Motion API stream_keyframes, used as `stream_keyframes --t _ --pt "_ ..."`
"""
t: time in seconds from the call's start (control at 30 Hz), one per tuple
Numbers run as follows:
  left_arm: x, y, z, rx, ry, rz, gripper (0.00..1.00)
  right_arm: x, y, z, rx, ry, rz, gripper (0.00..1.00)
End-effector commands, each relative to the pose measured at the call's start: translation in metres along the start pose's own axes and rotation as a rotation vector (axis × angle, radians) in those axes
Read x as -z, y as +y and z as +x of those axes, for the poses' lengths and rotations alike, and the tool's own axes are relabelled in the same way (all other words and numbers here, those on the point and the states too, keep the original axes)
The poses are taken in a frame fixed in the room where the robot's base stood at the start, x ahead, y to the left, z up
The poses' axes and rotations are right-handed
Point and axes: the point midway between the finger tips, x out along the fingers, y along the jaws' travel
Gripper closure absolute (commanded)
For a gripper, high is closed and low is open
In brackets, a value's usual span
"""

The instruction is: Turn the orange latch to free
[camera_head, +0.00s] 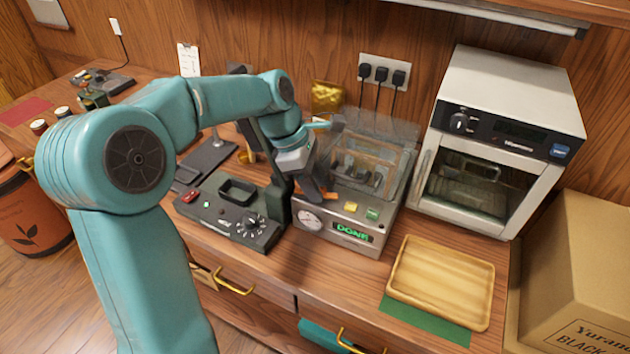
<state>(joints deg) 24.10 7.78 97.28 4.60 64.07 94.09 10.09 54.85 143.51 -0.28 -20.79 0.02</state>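A small orange latch (330,196) shows at the front of the grey press machine (340,232), just right of my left gripper's fingertips. My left gripper (314,190) reaches down over the machine's front left corner, with its dark fingers close to the latch. I cannot tell whether they touch it, nor whether the fingers are open or shut. The machine has a clear cover (372,140), a round gauge (309,220), a yellow and a green button, and a lit green display reading "DONE!" (352,232). My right gripper is not in view.
A dark device with a square well (238,190) and knob stands left of the machine. A wooden tray (440,262) lies to its right, partly over a green mat (425,325). A white oven (505,130) stands behind the tray. A cardboard box (585,270) is at far right.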

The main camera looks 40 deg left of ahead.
Motion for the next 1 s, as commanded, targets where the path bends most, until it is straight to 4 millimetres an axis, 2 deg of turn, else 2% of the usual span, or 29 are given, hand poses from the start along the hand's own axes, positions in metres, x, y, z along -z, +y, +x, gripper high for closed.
stream_keyframes --t 0.03,0.13,0.37,0.5,0.6,0.93,0.97,1.0 --pt "0.0 0.001 0.0 0.0 0.0 0.0 0.68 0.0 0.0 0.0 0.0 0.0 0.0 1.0" --pt "0.0 0.001 0.0 0.0 0.0 0.0 1.0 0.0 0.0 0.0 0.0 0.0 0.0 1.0" --pt "-0.002 0.001 -0.003 0.014 0.001 0.03 1.0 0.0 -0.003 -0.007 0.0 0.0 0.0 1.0" --pt "-0.003 0.001 -0.005 0.067 0.001 0.151 1.0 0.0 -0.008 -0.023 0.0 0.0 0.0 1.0" --pt "-0.002 0.002 -0.004 0.092 0.0 0.22 1.0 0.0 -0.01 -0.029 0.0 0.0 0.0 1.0" --pt "0.0 0.002 -0.001 0.099 0.0 0.247 1.0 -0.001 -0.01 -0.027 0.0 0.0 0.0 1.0" --pt "0.0 0.002 -0.001 0.099 0.0 0.247 0.75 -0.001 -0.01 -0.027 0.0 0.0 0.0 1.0" --pt "0.0 0.002 -0.001 0.099 0.0 0.246 0.62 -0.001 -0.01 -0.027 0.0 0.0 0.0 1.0"
